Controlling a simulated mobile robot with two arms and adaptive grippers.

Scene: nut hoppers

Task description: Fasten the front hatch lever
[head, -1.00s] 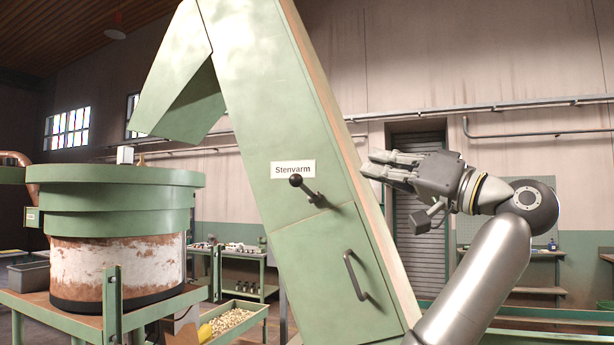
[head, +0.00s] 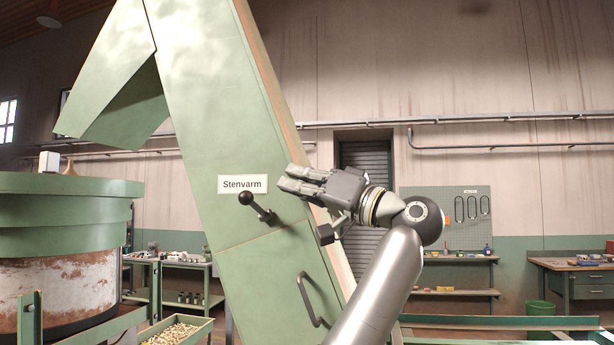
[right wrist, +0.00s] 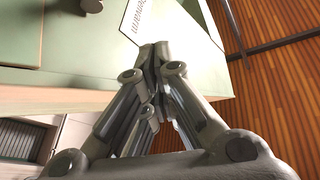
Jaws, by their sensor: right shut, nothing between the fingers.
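The front hatch lever (head: 257,207) is a short dark rod with a black ball knob on the green slanted machine housing. It sits just below the white "Stenvarm" label (head: 242,184), tilted with the knob up and left. My right gripper (head: 282,178) is shut and empty, up and to the right of the lever, pointing left; I cannot tell whether it touches the housing. In the right wrist view the closed fingers (right wrist: 155,48) point toward the green panel and label, and a dark round knob (right wrist: 90,5) shows at the top edge. My left gripper is not in view.
A bar handle (head: 307,300) is on the lower hatch panel. A round green hopper (head: 70,215) stands at the left. A crate of nuts (head: 205,324) lies below. A pegboard and workbench (head: 590,280) stand at the back right.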

